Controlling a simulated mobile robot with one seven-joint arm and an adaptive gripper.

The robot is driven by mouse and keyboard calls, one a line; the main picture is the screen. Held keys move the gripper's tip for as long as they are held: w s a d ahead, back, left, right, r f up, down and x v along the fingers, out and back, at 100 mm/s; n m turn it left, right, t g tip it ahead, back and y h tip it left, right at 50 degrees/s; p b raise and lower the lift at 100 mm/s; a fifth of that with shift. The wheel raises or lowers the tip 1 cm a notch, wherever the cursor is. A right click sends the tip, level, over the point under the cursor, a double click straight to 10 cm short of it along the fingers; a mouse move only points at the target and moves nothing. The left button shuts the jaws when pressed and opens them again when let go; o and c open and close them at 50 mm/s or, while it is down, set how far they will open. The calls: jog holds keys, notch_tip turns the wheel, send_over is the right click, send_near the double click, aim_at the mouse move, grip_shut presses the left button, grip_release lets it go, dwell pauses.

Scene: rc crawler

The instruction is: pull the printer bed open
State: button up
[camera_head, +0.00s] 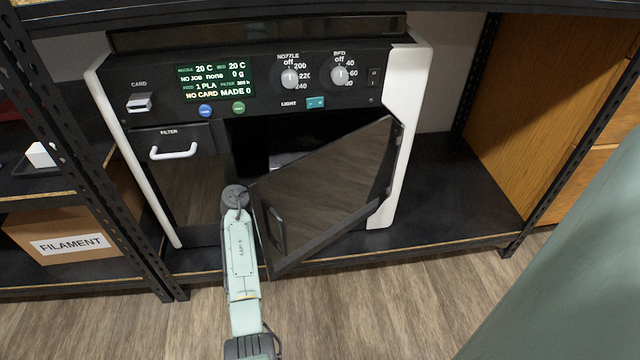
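The printer (405,95) stands on a black shelf, with its display and knobs facing me. Its dark front door (335,185) is swung partly open, hinged on the right, with a handle near its free left edge. The opening behind the door is dark. A small pale patch (285,159) shows inside; I cannot tell if it is the printer bed. The rest of the inside is hidden by the door and my arm. My arm reaches up to the left edge of the door. My gripper is not visible; the arm's end or the door hides it.
The filter drawer (173,152) with a white handle is left of the opening. A black perforated post (85,170) stands left of the printer, near a cardboard FILAMENT box (70,242). The shelf right of the printer (455,190) is bare.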

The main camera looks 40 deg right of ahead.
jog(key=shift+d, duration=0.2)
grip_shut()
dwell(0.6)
